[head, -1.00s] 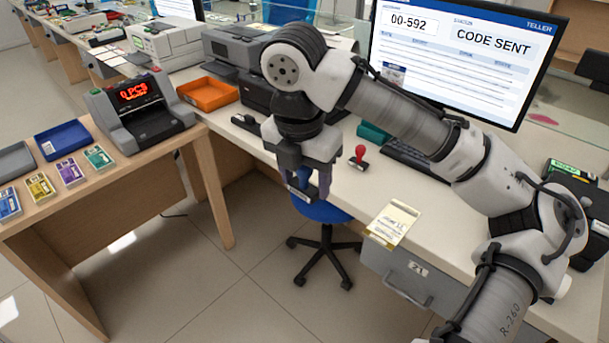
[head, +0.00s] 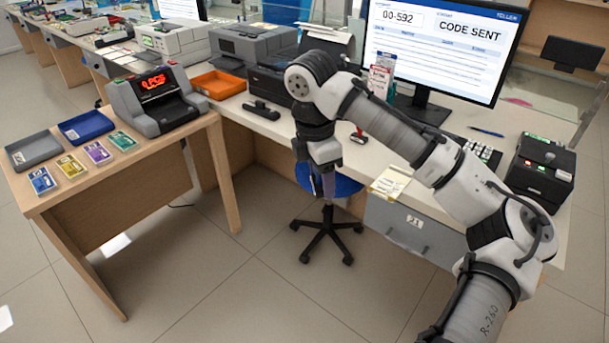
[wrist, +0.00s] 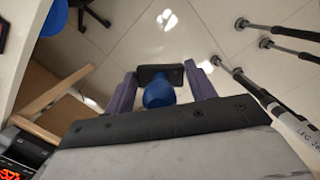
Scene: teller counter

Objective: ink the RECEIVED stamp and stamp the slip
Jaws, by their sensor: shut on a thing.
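My gripper (head: 321,186) hangs in front of the counter edge, above the blue chair and floor. In the wrist view its two fingers (wrist: 161,88) are shut on a stamp with a blue knob (wrist: 159,92) and a dark block base. No wording on this stamp can be read. A red-handled stamp (head: 359,135) stands on the counter behind my arm, partly hidden. The pale slip (head: 390,182) lies at the counter's front edge, right of my gripper and apart from it. No ink pad can be made out now; my arm covers part of the counter.
A blue swivel chair (head: 340,184) stands under my gripper. A side table (head: 190,150) at left carries a counting machine (head: 153,98), trays and banknote bundles. A monitor (head: 440,45), keyboard (head: 478,151) and dark device (head: 542,170) stand at right. An orange tray (head: 218,84) lies behind.

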